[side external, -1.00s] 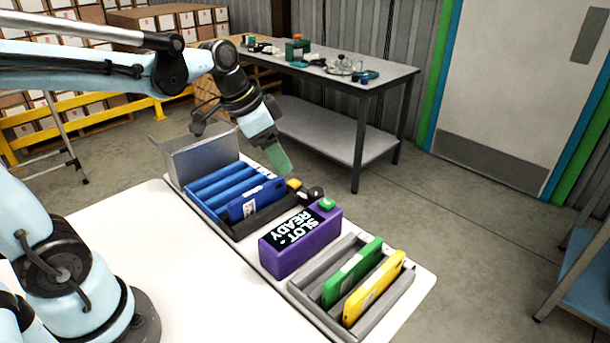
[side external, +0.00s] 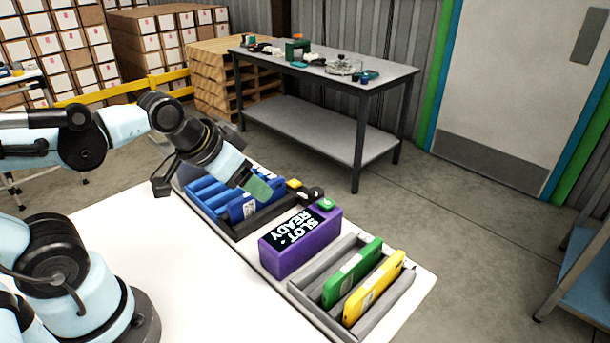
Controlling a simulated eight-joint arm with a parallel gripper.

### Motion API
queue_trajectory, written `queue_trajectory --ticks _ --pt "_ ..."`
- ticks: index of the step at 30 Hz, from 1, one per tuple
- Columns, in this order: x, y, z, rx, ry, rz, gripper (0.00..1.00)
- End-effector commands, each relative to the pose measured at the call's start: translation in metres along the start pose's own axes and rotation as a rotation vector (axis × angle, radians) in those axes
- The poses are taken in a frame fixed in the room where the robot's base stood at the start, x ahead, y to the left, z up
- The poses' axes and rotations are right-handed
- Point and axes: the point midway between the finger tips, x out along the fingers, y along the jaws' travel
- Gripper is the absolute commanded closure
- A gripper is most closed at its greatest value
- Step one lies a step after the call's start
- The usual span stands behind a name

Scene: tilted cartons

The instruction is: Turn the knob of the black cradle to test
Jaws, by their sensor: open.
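The black cradle (side external: 262,219) lies on the white table between a blue slotted rack and a purple box. A small dark knob (side external: 315,193) appears at its far right end, beside a yellow block (side external: 294,184); its setting is too small to read. My gripper (side external: 259,189), with green fingertips, is open and points down to the right. In the picture it overlaps the top of a blue device (side external: 243,207) and is left of the knob, apart from it. I cannot tell whether it touches the blue device. Nothing shows between the fingers.
A grey tray (side external: 310,306) at the right holds a green device (side external: 352,272) and a yellow device (side external: 374,290) upright. The white table (side external: 190,275) is bare in front.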

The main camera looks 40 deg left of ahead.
Motion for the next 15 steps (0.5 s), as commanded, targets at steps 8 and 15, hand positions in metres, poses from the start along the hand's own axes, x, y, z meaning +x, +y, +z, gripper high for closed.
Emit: queue_trajectory --ticks 8,15 --pt "-0.006 -0.005 -0.008 -0.023 -0.042 -0.014 0.33" --pt "-0.014 -0.015 -0.026 -0.019 -0.133 -0.025 0.33"
